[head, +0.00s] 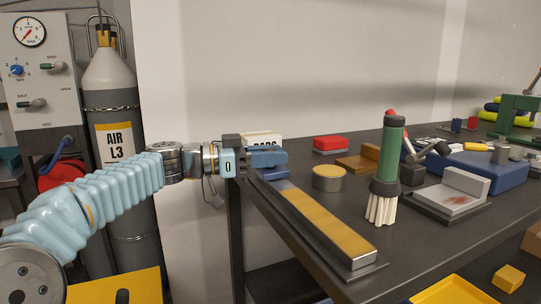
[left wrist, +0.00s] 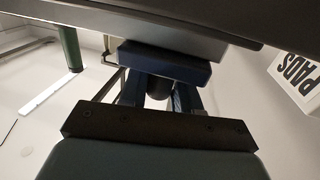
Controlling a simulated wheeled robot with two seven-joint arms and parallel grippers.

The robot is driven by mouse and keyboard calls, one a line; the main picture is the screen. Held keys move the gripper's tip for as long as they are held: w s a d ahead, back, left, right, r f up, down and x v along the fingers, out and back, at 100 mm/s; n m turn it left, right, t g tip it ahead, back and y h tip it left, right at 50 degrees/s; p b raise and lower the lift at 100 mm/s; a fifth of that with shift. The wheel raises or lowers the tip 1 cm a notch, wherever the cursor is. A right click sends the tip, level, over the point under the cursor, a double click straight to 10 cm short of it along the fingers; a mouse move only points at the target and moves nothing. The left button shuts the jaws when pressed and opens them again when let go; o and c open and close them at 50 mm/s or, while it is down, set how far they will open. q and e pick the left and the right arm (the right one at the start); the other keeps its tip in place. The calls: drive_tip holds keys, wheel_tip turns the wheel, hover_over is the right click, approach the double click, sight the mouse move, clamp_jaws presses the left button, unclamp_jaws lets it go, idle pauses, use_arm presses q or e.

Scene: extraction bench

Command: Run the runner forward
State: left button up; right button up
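A long rail with a yellow top (head: 325,222) lies along the bench's near left edge. The runner, a dark blue block (head: 273,174), sits at the rail's far end; it also shows in the left wrist view (left wrist: 165,64). A dark round knob (left wrist: 157,88) stands out from the runner. My left gripper (head: 268,158) is at the runner, with its blue fingers on both sides of the knob (left wrist: 158,95). The fingertips are partly hidden in the head view. My right gripper is not in view.
A white PADS box (head: 264,139) stands behind my left gripper. A round yellow-topped tin (head: 328,178) and a green-handled brush (head: 388,165) stand right of the rail. A grey block on a tray (head: 466,184) is further right. The space directly above the rail is clear.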

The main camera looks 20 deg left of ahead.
sight(300, 200)
use_arm(q)
clamp_jaws()
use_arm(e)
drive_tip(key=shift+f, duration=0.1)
